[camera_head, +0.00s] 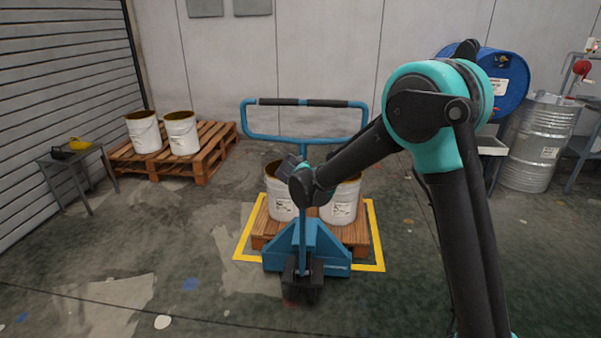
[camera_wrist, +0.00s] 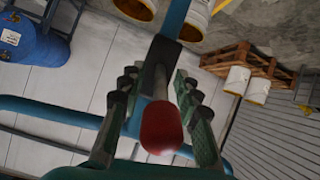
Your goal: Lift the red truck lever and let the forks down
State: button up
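The red lever (camera_wrist: 161,127) has a rounded red grip on a dark stem. It shows in the wrist view between the two fingers of my gripper (camera_wrist: 157,78). The fingers are open, with a gap on each side of the lever. In the head view my gripper (camera_head: 293,164) is at the truck's upright, below the loop handle. I cannot make out the lever there. The blue pallet truck (camera_head: 310,248) stands at a wooden pallet (camera_head: 262,226) with white buckets (camera_head: 280,200) on it. The forks are hidden.
A yellow floor frame (camera_head: 375,235) surrounds the pallet. The truck's blue loop handle (camera_head: 247,118) rises above my gripper. Another pallet (camera_head: 203,168) with two buckets and a small table (camera_head: 62,158) stand left. Drums (camera_head: 530,150) stand right. The floor front left is clear.

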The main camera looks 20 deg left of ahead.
jog(key=v, duration=1.2)
jog(key=shift+w, duration=0.1)
jog(key=d+f+m+g+h, duration=0.1)
jog(key=d+f+g+h, duration=0.15)
jog(key=d, duration=1.25)
jog(key=d+f+m+g+h, duration=0.1)
jog(key=d+f+m, duration=0.15)
jog(key=d, duration=1.15)
jog(key=s+d+f+g, duration=0.1)
jog(key=s+d+f, duration=0.2)
jog(key=s+d, duration=0.3)
jog(key=s+d+f+m+g, duration=0.1)
jog(key=s+d+f, duration=0.3)
jog(key=s+d, duration=0.3)
jog(key=s+d+f+g, duration=0.2)
jog(key=s+d+f, duration=0.1)
jog(key=s+d, duration=0.4)
jog(key=shift+s+d+f+y, duration=0.2)
jog(key=shift+d+f+y, duration=0.1)
jog(key=shift+f+y, duration=0.05)
jog(key=shift+m, duration=0.25)
